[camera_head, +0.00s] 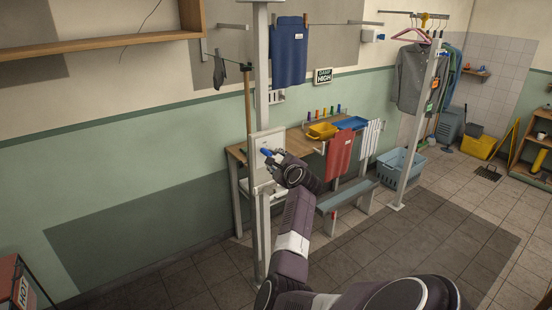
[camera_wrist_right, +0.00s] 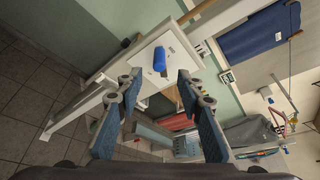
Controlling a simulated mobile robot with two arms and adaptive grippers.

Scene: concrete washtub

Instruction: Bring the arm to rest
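My right arm reaches in from the lower right of the head view, with its gripper (camera_head: 274,160) in front of a white panel (camera_head: 262,140) on a pale post. In the right wrist view the two fingers of the gripper (camera_wrist_right: 158,88) stand apart with nothing held between them. A blue cylindrical knob (camera_wrist_right: 160,59) on the white panel shows just beyond the fingertips and looks clear of them. It also shows in the head view (camera_head: 266,153), close to the fingers. My left gripper is not in view.
A wooden table (camera_head: 300,145) with a yellow tray (camera_head: 322,131) stands behind the post. A blue cloth (camera_head: 289,52) hangs on a line above, and a red cloth (camera_head: 340,153) hangs lower. A grey bench (camera_head: 345,197) stands to the right. The tiled floor (camera_head: 400,250) at right is open.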

